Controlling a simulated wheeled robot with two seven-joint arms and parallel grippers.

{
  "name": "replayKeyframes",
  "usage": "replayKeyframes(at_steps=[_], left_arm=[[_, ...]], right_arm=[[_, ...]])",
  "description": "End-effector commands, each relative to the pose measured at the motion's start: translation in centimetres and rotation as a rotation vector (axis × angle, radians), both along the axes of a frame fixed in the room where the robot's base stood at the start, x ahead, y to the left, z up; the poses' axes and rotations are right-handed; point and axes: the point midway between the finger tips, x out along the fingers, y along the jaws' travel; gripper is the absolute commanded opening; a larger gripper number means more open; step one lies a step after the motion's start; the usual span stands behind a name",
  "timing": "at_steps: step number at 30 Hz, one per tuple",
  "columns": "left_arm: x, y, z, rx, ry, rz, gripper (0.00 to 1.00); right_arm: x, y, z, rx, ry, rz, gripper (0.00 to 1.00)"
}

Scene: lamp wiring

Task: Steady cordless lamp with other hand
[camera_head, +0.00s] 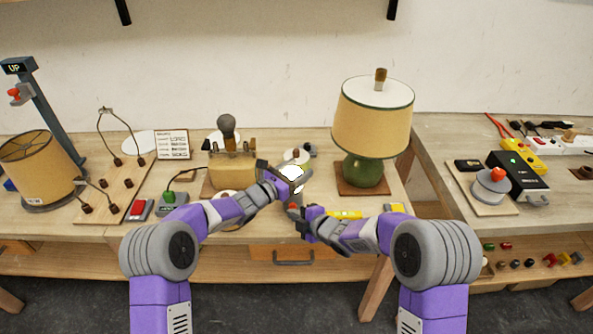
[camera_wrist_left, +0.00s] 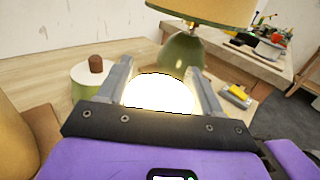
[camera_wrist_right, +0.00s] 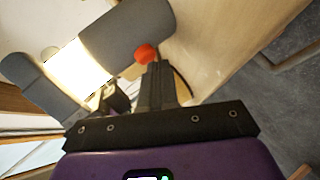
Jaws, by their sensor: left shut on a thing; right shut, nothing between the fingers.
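The cordless lamp has a bright glowing section (camera_head: 292,172) and a grey body, near the table's front middle. My left gripper (camera_head: 287,178) is shut on it; in the left wrist view the white glow (camera_wrist_left: 160,93) sits between the two fingers. In the right wrist view, the lamp's glowing band (camera_wrist_right: 75,65) lies between grey parts, with an orange-red knob (camera_wrist_right: 146,54) beside the grey body. My right gripper (camera_head: 306,212) is shut and empty close to the lamp's lower part. Its fingertips (camera_wrist_right: 158,75) appear right by the knob; whether they touch is unclear.
A green table lamp (camera_head: 363,168) with a tan shade stands right of the grippers. A yellow strip (camera_head: 345,214) and a yellow block (camera_head: 393,208) lie near the front edge. A tan block (camera_head: 232,170) stands left.

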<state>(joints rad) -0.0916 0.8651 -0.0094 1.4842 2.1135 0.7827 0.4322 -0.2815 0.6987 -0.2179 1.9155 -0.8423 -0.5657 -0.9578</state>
Motion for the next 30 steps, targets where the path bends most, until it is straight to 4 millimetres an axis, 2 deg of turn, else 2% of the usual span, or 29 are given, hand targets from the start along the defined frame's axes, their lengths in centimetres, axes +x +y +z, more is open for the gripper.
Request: replayKeyframes(at_steps=[5, 22, 30], left_arm=[[0.0, 0.0, 0.0, 0.000, 0.000, 0.000, 0.28], [0.0, 0.0, 0.0, 0.000, 0.000, 0.000, 0.28], [0.0, 0.0, 0.0, 0.001, -0.001, 0.000, 0.28]], right_arm=[[-0.2, 0.1, 0.0, 0.000, 0.001, 0.001, 0.00], [-5.5, 0.1, 0.0, -0.001, 0.002, 0.001, 0.00], [-6.1, 0.1, 0.0, 0.000, 0.001, 0.001, 0.00]])
